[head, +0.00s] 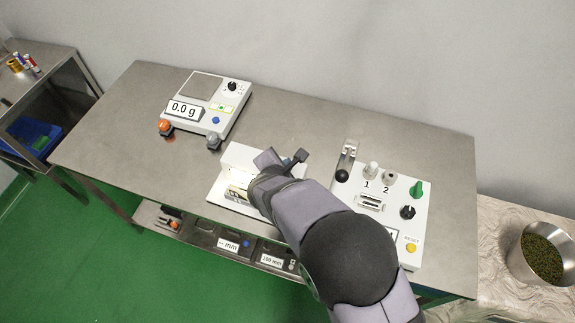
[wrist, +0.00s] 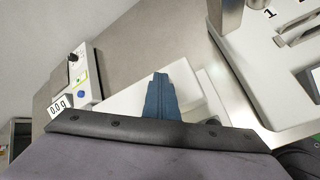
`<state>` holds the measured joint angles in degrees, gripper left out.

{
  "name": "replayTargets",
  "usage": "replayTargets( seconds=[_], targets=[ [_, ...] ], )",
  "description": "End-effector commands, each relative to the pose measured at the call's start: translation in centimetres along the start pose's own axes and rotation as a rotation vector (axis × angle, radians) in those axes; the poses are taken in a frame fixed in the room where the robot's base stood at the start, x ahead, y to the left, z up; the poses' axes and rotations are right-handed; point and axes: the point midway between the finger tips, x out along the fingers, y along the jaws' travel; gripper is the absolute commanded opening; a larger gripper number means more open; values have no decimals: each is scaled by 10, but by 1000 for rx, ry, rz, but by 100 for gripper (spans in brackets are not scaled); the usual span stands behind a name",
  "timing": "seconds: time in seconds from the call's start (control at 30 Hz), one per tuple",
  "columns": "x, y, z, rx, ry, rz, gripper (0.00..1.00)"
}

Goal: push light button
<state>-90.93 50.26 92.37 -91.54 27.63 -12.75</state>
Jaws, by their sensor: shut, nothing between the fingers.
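My gripper (head: 279,160) is over the white device (head: 239,156) in the middle of the steel table. In the wrist view its blue fingers (wrist: 160,96) are together and empty. My arm hides part of the white device, and I cannot tell whether the fingers touch it. No button is clearly marked as the light button. A yellow button (head: 411,247) is beside the RESET label on the right-hand control panel (head: 345,196). A blue button (head: 216,120) is on the scale (head: 241,99) at the back left.
The control panel has a green knob (head: 416,189), a black knob (head: 407,212) and a lever (head: 346,160); my arm covers its front left. Bare table (head: 300,115) lies between scale and panel. A metal bowl (head: 540,255) stands at the far right.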

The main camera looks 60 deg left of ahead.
Motion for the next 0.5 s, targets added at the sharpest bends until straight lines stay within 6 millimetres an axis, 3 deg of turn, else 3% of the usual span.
replayTargets(
  seconds=[0.5],
  targets=[
    [-5, 3, 3, 0, 1, -1, 0]
  ],
)
